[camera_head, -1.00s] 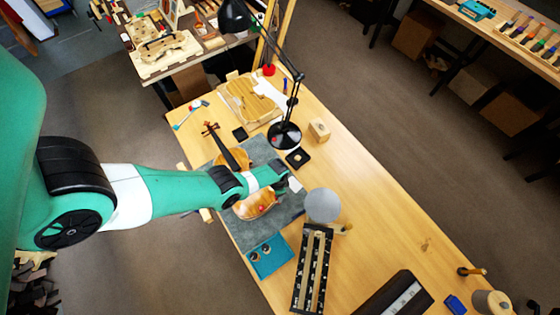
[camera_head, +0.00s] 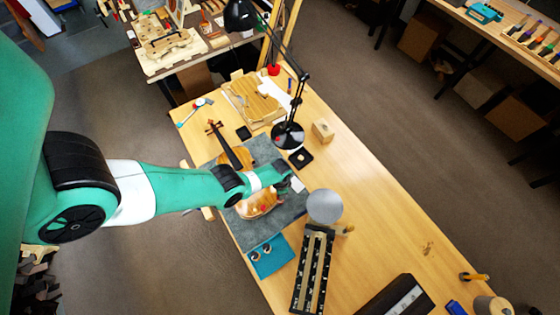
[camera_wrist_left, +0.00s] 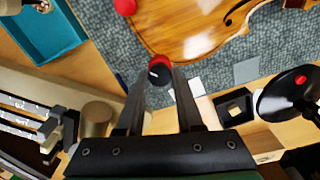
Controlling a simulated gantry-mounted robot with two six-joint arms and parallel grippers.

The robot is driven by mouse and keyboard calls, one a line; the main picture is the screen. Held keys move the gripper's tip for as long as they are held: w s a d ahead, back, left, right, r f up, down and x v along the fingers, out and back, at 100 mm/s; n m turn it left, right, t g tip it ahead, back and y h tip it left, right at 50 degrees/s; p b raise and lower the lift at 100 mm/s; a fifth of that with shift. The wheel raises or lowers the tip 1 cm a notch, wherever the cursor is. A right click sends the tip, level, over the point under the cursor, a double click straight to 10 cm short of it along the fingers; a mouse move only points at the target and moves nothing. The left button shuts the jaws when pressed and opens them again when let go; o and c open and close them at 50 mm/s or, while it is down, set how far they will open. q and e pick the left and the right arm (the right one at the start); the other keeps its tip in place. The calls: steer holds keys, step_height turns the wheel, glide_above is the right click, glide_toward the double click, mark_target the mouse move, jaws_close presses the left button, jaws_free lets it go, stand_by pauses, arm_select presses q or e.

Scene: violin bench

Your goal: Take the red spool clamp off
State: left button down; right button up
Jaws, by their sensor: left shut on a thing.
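The violin (camera_head: 256,205) lies on a grey mat, partly hidden by my left arm; its glossy orange body fills the top of the left wrist view (camera_wrist_left: 190,28). My left gripper (camera_wrist_left: 158,80) is shut on a red spool clamp (camera_wrist_left: 158,64) with a dark end, right at the violin's edge. I cannot tell whether this clamp still grips the edge. Another red thing (camera_wrist_left: 125,7), likely a second clamp, sits farther along the edge. A teal tray (camera_head: 271,260) with small round pieces in it lies nearby; it also shows in the wrist view (camera_wrist_left: 70,32). My right gripper is not in view.
A black desk lamp base (camera_head: 287,136) and a small black open box (camera_head: 301,158) stand beyond the violin. A round grey disc (camera_head: 324,206) and a long black rack (camera_head: 313,270) stand nearer. The table's right part (camera_head: 385,220) is mostly clear.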

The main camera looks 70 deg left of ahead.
arm_select(q)
steer(key=n, duration=0.4)
steer(key=shift+n, duration=0.3)
steer(key=n, duration=0.5)
steer(key=shift+n, duration=0.3)
steer(key=n, duration=0.9)
stand_by(0.4)
steer(key=c, duration=0.5)
jaws_free()
steer(key=shift+r, duration=0.1)
